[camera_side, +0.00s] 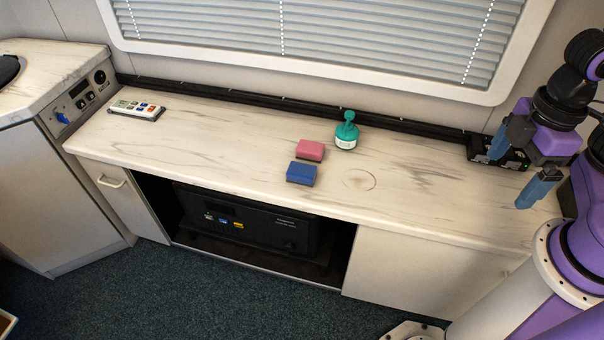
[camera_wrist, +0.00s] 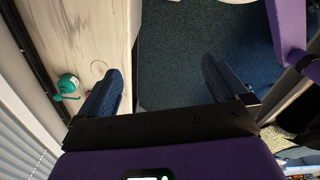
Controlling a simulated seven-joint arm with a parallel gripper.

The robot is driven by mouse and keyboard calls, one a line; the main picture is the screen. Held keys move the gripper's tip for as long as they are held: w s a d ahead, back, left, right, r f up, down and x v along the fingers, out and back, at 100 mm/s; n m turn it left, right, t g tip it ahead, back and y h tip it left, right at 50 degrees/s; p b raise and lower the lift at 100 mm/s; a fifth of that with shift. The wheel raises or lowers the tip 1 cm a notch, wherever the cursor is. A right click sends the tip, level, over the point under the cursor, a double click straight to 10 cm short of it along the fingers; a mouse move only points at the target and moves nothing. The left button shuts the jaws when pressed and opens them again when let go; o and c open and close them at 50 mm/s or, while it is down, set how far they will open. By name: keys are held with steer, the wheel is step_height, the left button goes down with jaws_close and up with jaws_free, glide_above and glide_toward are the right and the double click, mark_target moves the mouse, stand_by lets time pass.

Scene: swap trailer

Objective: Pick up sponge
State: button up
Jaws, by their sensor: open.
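In the side view two small blocks that look like sponges lie on the marbled counter (camera_side: 230,140). One is a pink sponge (camera_side: 310,150). The other is a blue sponge (camera_side: 301,174), just in front of it near the counter's front edge. My gripper (camera_side: 516,172) is at the far right, above the counter's right end, well apart from both sponges. Its blue fingers are spread and nothing is between them. In the wrist view my gripper (camera_wrist: 160,85) is also open and empty, with the counter to the left and the carpet beyond. The blue sponge does not show clearly there.
A green bottle (camera_side: 346,132) stands right of the pink sponge, also in the wrist view (camera_wrist: 68,85). A remote-like device (camera_side: 137,109) lies at the counter's left end. A black box (camera_side: 490,152) sits at the right back, near my gripper. The counter between is clear.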

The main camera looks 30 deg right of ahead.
steer(key=w+a+f+n+t+h, duration=0.2)
steer(key=w+a+f+n+h, duration=0.15)
steer(key=w+a, duration=0.55)
steer(key=w+a+f+n+t+h, duration=0.1)
steer(key=w+a+f+n+h, duration=0.25)
steer(key=w+a, duration=0.6)
steer(key=w+a+f+n+t+h, duration=0.25)
steer(key=w+a+f, duration=0.25)
steer(key=w+f, duration=0.4)
steer(key=n+t, duration=0.4)
steer(key=n, duration=0.1)
glide_toward(301, 170)
steer(key=shift+h, duration=0.25)
steer(key=x, duration=1)
steer(key=shift+w+f, duration=0.2)
steer(key=shift+f, duration=0.2)
steer(key=c, duration=0.8)
steer(key=shift+o, duration=0.2)
steer(key=shift+r, duration=0.15)
